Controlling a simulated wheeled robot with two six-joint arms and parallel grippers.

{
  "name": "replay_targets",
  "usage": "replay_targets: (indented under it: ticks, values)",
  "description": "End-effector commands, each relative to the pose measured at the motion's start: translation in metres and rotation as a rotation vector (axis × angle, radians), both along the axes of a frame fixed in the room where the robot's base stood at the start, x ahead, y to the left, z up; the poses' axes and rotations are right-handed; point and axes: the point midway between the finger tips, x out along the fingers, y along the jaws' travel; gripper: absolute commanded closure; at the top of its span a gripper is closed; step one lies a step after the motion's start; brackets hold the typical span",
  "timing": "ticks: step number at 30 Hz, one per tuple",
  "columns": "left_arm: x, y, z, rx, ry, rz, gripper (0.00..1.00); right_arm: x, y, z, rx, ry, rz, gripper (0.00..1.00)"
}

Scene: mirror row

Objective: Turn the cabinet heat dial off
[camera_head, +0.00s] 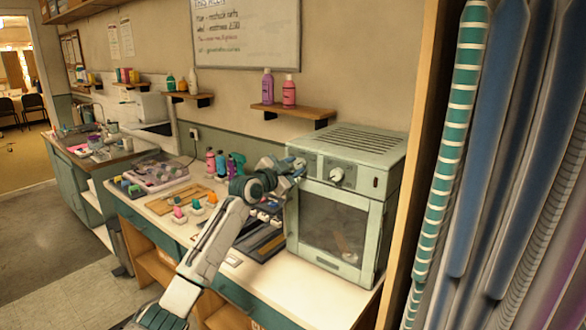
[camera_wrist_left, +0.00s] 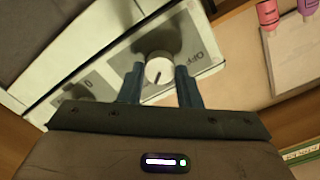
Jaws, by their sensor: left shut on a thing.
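The pale green cabinet (camera_head: 382,150) stands on the right end of the bench, with a dark glass door below its control panel. My left gripper (camera_head: 299,168) reaches the panel's left end and hides the dial there in the head view. In the left wrist view, a round white dial (camera_wrist_left: 159,70) with a dark pointer line sits between the two fingers of my left gripper (camera_wrist_left: 160,80), which is shut on it. The lettering OFF, seen upside down, is printed to the right of the dial. A second dial (camera_head: 337,174) is on the panel further right. My right gripper is out of view.
Pink and purple bottles (camera_head: 267,86) stand on a wall shelf (camera_head: 292,109) above the cabinet. Several small bottles and trays crowd the bench left of my arm. Hanging tubes and panels (camera_head: 492,130) fill the right side.

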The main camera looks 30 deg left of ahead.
Motion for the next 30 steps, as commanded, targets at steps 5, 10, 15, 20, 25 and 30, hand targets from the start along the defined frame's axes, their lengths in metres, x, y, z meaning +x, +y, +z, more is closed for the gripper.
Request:
replay_targets:
  ticks: [5,10,15,20,25,30]
  values:
    - [0.0,0.0,-0.001,-0.144,0.013,0.0,0.92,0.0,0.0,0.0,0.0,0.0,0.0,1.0]
    - [0.0,0.0,0.0,-0.306,0.025,0.0,0.92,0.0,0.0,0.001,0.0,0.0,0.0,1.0]
    - [0.0,0.0,0.001,-0.467,0.038,0.0,0.92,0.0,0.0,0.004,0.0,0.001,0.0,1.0]
    - [0.0,0.0,0.001,-0.619,0.05,0.0,0.92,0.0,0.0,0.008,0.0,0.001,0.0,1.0]
    - [0.0,0.0,0.001,-0.78,0.063,0.0,0.92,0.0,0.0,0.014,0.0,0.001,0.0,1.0]
    - [0.0,0.0,0.002,-0.942,0.076,0.0,0.92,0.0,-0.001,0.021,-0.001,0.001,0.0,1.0]
